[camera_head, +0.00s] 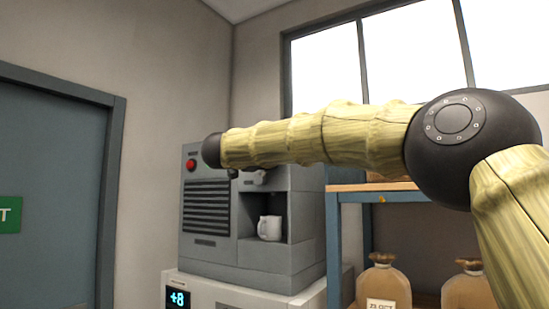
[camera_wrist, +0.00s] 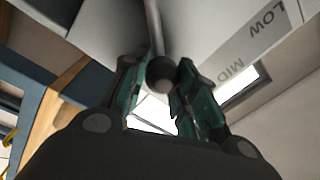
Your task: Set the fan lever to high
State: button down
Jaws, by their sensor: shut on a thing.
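The fan lever (camera_wrist: 154,25) is a grey rod with a dark ball knob (camera_wrist: 160,75) in the wrist view. My gripper (camera_wrist: 163,68) has its green-padded fingers on both sides of the knob, shut on it. A light panel beside the rod carries the words LOW (camera_wrist: 267,20) and MID (camera_wrist: 229,75) to the right of the lever. No HIGH mark shows, and the lever's exact setting cannot be told. In the head view my arm crosses in front, and the gripper and lever cannot be made out.
A grey machine (camera_head: 206,249) with a red button (camera_head: 190,164) and a white mug (camera_head: 270,228) stands on a white unit with a display (camera_head: 178,299). A blue-framed shelf (camera_head: 334,250) with brown sacks (camera_head: 384,283) is at right, a door (camera_head: 50,180) at left.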

jog(key=shift+w+a+f, duration=0.1)
jog(key=shift+a+f, duration=0.05)
jog(key=shift+f, duration=0.25)
jog(key=c, duration=1.4)
grip_release()
jog(key=o, duration=0.3)
jog(key=shift+a, duration=0.1)
jog(key=shift+w, duration=0.2)
jog(key=shift+s+r, duration=0.2)
jog(key=shift+s, duration=0.25)
jog(key=v, duration=1.1)
jog(key=shift+a, duration=0.2)
jog(key=shift+f, duration=0.1)
